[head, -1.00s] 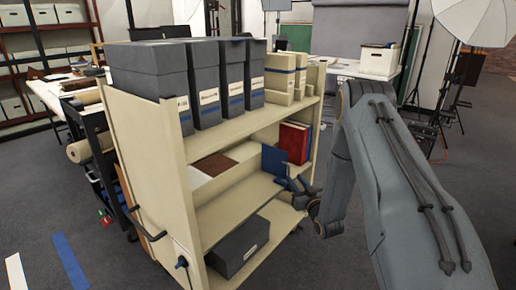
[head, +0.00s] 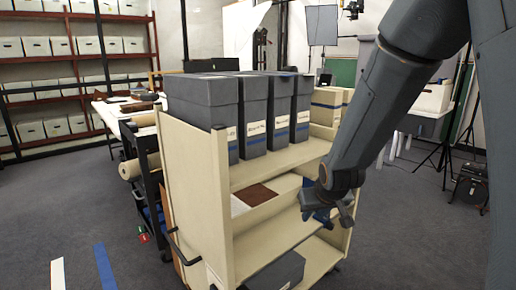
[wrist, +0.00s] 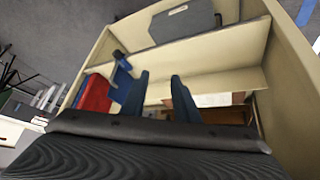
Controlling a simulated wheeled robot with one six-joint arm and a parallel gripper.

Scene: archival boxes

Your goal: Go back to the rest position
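My gripper (head: 322,205) is in front of the open side of the cream shelf cart (head: 197,185), level with its middle shelf. In the wrist view its two dark fingers (wrist: 160,82) stand apart with nothing held between them. Beyond them the wrist view shows the cart's shelves, tilted. My arm comes down from the upper right in the head view.
Several grey archival boxes (head: 203,100) stand on the cart's top, with cream boxes (head: 327,105) behind. A work table (head: 112,110) stands at the left. Racks of white boxes (head: 52,70) line the back wall.

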